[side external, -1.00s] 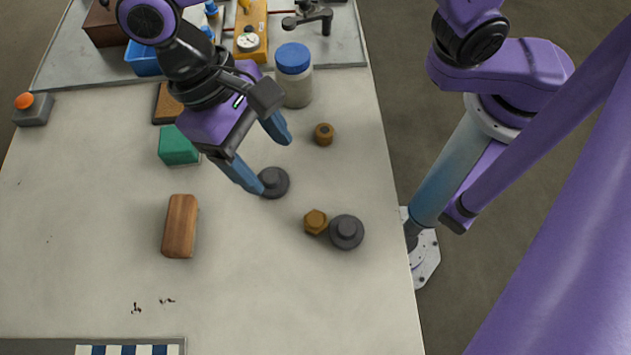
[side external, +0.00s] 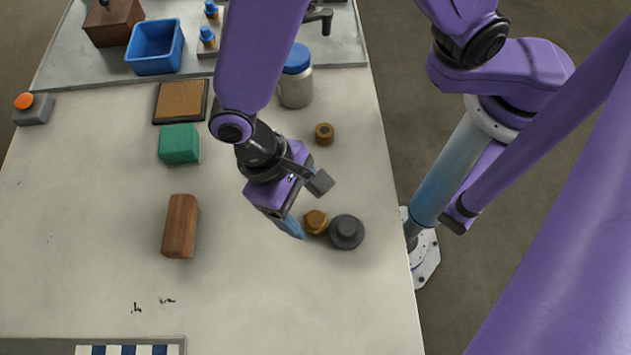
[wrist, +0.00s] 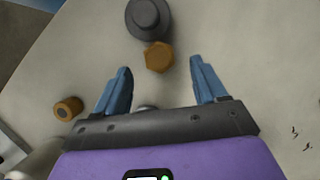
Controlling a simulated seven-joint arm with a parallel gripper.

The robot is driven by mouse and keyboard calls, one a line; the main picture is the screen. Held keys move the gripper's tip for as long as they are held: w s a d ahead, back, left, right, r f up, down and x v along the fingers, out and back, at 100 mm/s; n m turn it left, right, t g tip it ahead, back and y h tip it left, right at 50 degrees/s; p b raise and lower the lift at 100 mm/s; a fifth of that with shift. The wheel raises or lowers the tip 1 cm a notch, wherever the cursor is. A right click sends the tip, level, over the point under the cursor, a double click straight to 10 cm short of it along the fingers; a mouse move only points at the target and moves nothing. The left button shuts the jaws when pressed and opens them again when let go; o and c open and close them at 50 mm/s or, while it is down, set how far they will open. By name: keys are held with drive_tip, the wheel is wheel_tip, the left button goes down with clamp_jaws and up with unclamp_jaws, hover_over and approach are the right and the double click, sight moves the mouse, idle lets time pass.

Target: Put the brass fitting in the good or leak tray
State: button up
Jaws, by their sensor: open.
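A hexagonal brass fitting (side external: 317,219) lies on the pale bench, close beside a dark grey knobbed disc (side external: 346,231). In the wrist view the brass fitting (wrist: 159,57) is just ahead of the gap between my fingertips, with the disc (wrist: 148,18) beyond it. My gripper (side external: 298,229) is open and empty, low by the fitting's left side; one finger is hidden in the side view. A blue bin (side external: 155,47) and a brown-floored, dark-rimmed tray (side external: 206,103) stand at the back left. I see no good or leak label.
A second brass-coloured round piece (side external: 324,134) lies farther back, near a blue-lidded jar (side external: 295,77). A green block (side external: 179,144) and a wooden block (side external: 180,226) lie to the left. An orange-buttoned box (side external: 33,108) sits at the left edge. The front middle is mostly clear.

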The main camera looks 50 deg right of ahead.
sight(311, 216)
drive_tip(key=shift+x, duration=1.8)
drive_tip(key=shift+w, duration=0.1)
clamp_jaws()
